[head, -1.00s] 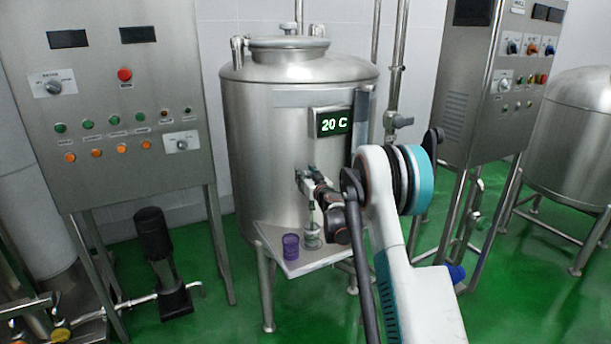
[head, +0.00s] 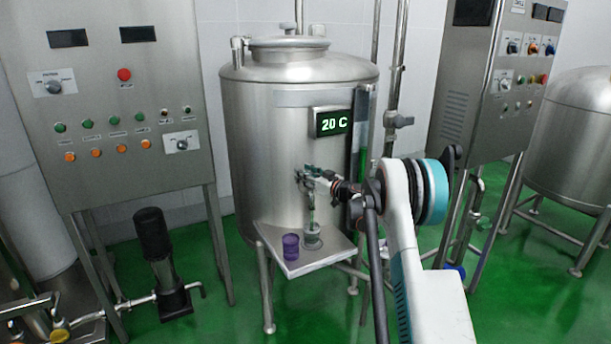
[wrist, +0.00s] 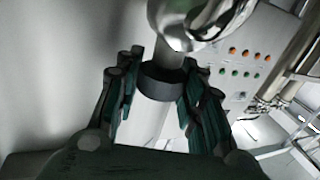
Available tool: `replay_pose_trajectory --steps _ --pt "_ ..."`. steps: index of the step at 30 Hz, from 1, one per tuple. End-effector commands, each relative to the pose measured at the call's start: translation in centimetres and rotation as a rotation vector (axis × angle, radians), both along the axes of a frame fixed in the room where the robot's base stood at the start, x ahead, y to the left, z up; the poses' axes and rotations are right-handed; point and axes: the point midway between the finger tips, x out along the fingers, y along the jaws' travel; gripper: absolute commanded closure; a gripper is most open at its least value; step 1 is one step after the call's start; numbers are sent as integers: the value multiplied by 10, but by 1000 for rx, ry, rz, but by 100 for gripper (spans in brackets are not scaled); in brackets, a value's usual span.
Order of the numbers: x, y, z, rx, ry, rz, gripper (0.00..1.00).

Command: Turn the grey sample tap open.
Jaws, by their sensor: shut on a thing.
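The grey sample tap (wrist: 160,85) shows in the wrist view as a dark grey collar and pale stem below a shiny metal part. My gripper (wrist: 158,105) has its fingers on both sides of it and is shut on it. In the head view, my gripper (head: 308,176) is at the front of the steel tank (head: 270,140), and its fingers and wrist largely hide the tap. Below hangs a thin greenish upright piece (head: 311,212); I cannot tell what it is. How far the tap is turned cannot be read.
A small steel shelf (head: 292,270) below the tap bears a purple pot (head: 290,246) and a clear jar (head: 312,240). A display (head: 332,122) reads 20 C. Control cabinets stand left (head: 110,100) and right (head: 465,80). A dark pump (head: 155,245) stands on the green floor.

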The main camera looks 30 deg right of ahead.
Motion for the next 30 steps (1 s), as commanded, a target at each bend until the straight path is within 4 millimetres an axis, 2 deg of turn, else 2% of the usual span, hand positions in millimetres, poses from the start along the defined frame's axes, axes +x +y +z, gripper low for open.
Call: replay_pose_trajectory --steps 1,2,4,17,20,30 --pt "0 0 1 1 -1 -1 88" --pt "0 0 1 1 -1 -1 57" --pt "0 0 1 1 -1 -1 43" --pt "-6 -3 0 0 0 -2 43" --pt "-18 -7 1 0 0 -2 43" --pt "-82 -27 0 0 0 -2 43"
